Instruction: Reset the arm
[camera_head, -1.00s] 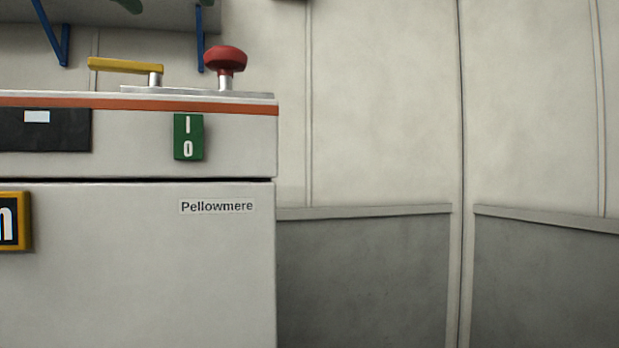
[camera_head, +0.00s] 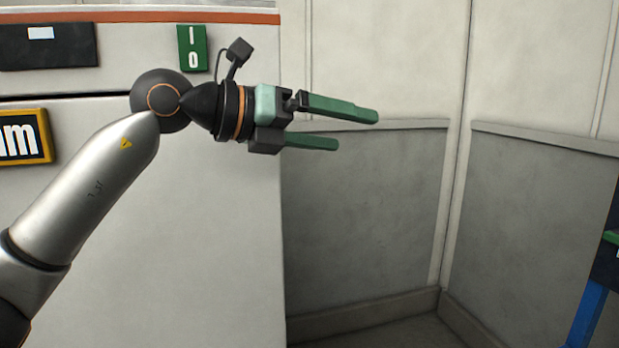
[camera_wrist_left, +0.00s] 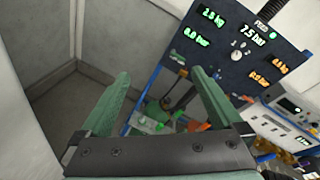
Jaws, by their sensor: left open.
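My left arm (camera_head: 95,195) comes in from the lower left of the head view, in front of the white cabinet. My left gripper (camera_head: 357,128) points to the right, with its two green fingers apart and nothing between them. In the left wrist view the same gripper (camera_wrist_left: 165,90) shows its fingers spread wide, with a panel and shelf beyond them. My right gripper is in neither view.
The white cabinet (camera_head: 200,230) stands behind my left arm. A wall corner with grey lower panels (camera_head: 365,210) lies to the right. A blue frame (camera_head: 590,310) shows at the right edge. The left wrist view shows a dark display panel (camera_wrist_left: 235,45) and a bench of equipment (camera_wrist_left: 290,120).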

